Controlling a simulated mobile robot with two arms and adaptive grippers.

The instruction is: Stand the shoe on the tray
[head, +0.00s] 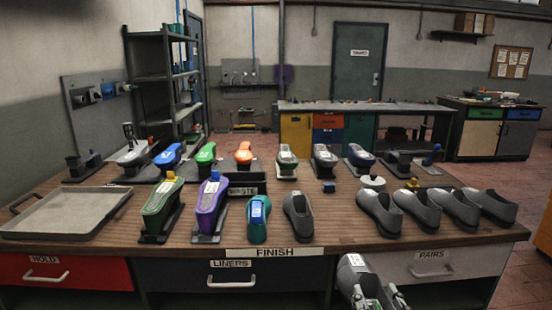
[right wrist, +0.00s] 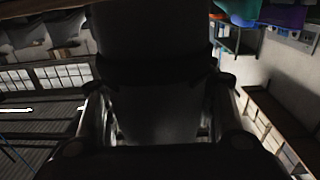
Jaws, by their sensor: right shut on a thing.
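The grey tray (head: 68,212) lies empty at the left end of the workbench in the head view. Several dark grey shoes (head: 416,208) sit in a row at the right end, above the PAIRS drawer. One more grey shoe (head: 298,214) stands near the middle front beside a teal one (head: 257,220). My right gripper (head: 382,298) is low in front of the bench, at the bottom edge of the head view. In the right wrist view its fingers are around a dark thing (right wrist: 150,45) that fills the middle; I cannot tell clearly what it is. My left gripper is not in view.
Coloured shoes on stands, including a green one (head: 162,203) and a purple one (head: 210,205), fill the bench between tray and middle. Drawers (head: 440,265) line the bench front. Open floor lies to the right.

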